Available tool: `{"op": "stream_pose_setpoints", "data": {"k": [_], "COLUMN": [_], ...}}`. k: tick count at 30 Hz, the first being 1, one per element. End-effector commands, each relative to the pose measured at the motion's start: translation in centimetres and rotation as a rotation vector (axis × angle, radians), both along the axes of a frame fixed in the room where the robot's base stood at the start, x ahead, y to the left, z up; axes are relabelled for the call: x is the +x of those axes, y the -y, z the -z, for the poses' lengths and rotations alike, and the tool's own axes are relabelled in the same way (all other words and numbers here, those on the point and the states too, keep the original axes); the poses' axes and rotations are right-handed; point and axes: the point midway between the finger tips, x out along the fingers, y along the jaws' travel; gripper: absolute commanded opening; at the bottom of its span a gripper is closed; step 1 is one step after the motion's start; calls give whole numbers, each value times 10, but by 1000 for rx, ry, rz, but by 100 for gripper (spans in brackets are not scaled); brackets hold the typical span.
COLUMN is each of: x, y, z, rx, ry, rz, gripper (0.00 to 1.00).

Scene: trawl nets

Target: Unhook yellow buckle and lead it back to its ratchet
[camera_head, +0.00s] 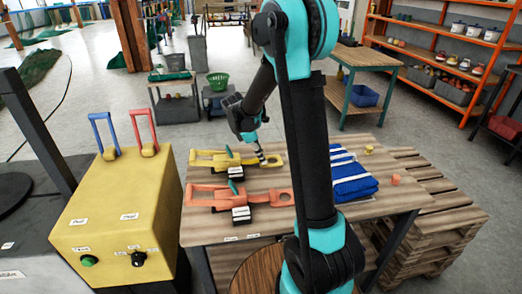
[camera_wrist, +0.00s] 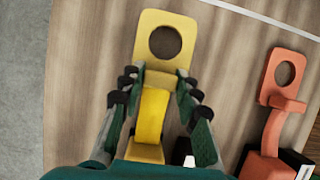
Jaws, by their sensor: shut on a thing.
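The yellow buckle (camera_wrist: 164,18) is a flat plate with a round hole, seen in the wrist view. It joins a yellow strap piece (camera_wrist: 151,115) running back between my fingers. My gripper (camera_wrist: 161,78) is shut on the buckle's near end, one finger on each side. In the head view the yellow ratchet (camera_head: 208,158) lies on the wooden table, left of my gripper (camera_head: 261,157), with the yellow buckle (camera_head: 275,160) at the right. My wrist and fingers hide part of it. I cannot tell whether the buckle touches the table.
An orange ratchet (camera_head: 208,196) lies in front of the yellow one, with its orange buckle (camera_head: 281,197) at the right. A blue striped folded bundle (camera_head: 352,181) and small blocks lie right on the wooden table (camera_head: 265,228). A yellow control box (camera_head: 115,215) stands left.

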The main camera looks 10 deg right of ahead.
Motion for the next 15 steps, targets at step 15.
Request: {"op": "stream_pose_setpoints", "data": {"k": [15], "x": [0], "y": [0], "z": [8], "rx": [0], "ry": [0], "rz": [0], "gripper": [36]}}
